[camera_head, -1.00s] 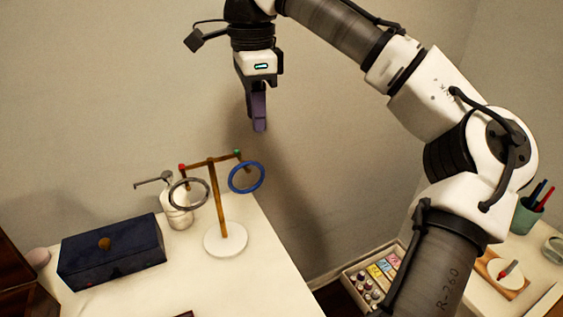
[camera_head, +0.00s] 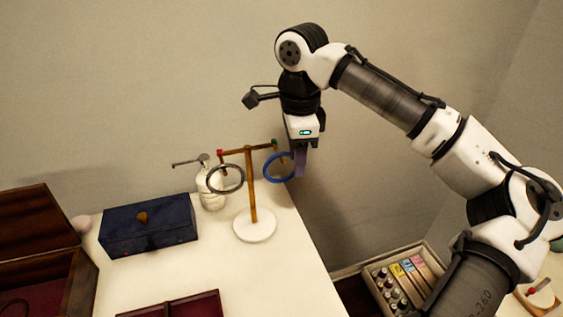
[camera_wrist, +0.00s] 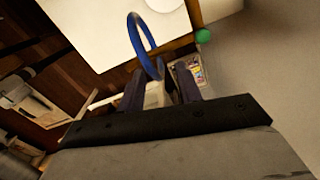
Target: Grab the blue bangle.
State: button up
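The blue bangle (camera_head: 267,173) hangs from the right arm of a wooden T-shaped stand (camera_head: 252,190) with a round white base. The bangle's right edge is beside my gripper's fingers (camera_head: 300,162), which overlap it in the head view. In the wrist view, the blue bangle (camera_wrist: 137,40) lies just beyond my gripper (camera_wrist: 160,88). Its near edge reaches toward the gap between the two dark fingers. The fingers are apart, and I cannot tell whether the edge is inside the gap. The green tip (camera_wrist: 203,36) of the stand's arm shows to the right.
A grey bangle (camera_head: 211,190) hangs on the stand's left arm, in front of a white dispenser (camera_head: 212,198). A dark blue box (camera_head: 148,228) stands left. An open wooden box (camera_head: 35,225) is at far left. A tray of small bottles (camera_head: 372,272) lies below, right of the table.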

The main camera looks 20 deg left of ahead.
jog(key=shift+f, duration=0.95)
jog(key=shift+c, duration=0.2)
grip_shut()
jog(key=shift+r, duration=0.1)
